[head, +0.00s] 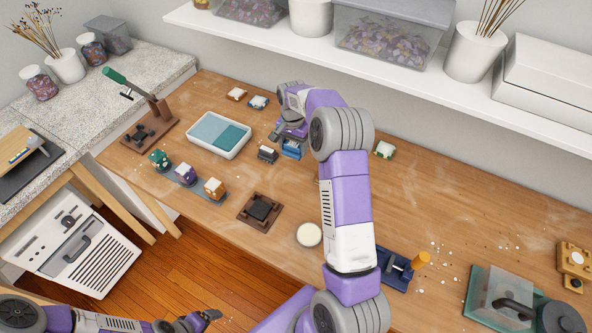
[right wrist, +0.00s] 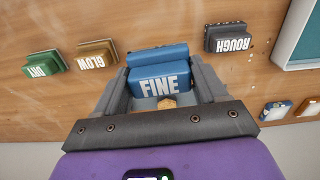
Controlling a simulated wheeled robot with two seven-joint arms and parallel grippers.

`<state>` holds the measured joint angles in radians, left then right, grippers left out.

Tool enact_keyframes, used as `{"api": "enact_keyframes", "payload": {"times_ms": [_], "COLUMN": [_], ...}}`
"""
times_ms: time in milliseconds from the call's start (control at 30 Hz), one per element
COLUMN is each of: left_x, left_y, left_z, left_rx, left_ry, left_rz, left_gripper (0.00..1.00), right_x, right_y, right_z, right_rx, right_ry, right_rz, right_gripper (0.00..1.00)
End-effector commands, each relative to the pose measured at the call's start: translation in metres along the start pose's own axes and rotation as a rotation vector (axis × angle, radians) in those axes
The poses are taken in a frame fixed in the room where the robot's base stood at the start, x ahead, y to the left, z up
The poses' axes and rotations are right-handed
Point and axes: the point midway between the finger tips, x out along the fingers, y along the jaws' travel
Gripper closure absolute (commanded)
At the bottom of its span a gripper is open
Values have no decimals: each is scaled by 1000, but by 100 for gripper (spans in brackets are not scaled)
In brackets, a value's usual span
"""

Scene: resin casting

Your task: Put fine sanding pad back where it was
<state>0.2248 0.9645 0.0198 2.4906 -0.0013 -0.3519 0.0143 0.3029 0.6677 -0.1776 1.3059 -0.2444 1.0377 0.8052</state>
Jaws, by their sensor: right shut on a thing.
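The fine sanding pad (head: 292,150) is a blue block between the fingers of my right gripper (head: 290,137), towards the back of the wooden table. In the right wrist view the pad (right wrist: 160,80) shows its white word FINE, and the right gripper's two fingers (right wrist: 165,92) close on its sides. I cannot tell whether its underside touches the table. My left gripper (head: 208,317) is low at the bottom left of the head view, away from the pad; its jaw opening is unclear.
A white tray (head: 218,153) lies left. A dark block on a brown base (head: 260,210) and a white disc (head: 309,235) are nearer the front.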

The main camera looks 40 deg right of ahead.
Motion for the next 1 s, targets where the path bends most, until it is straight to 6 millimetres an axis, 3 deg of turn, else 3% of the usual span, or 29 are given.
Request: {"api": "enact_keyframes", "payload": {"times_ms": [167,400,633,800,1000], "left_x": [2,8,10,13,13], "left_y": [-1,-3,-4,-5,-5], "left_z": [0,0,0,-1,-1], "left_rx": [0,0,0,0,0], "left_ry": [0,0,0,0,0], "left_rz": [0,0,0,0,0], "left_gripper": [13,13,13,13,13], "right_x": [8,51,70,94,99], "right_y": [5,5,5,5,5], "right_z": [-10,-11,-11,-10,-11], "right_rx": [49,50,50,49,49], "right_ry": [-4,-3,-2,-3,-1], "right_rz": [-1,-1,-2,-1,-3], "right_gripper": [70,70,70,70,70]}}
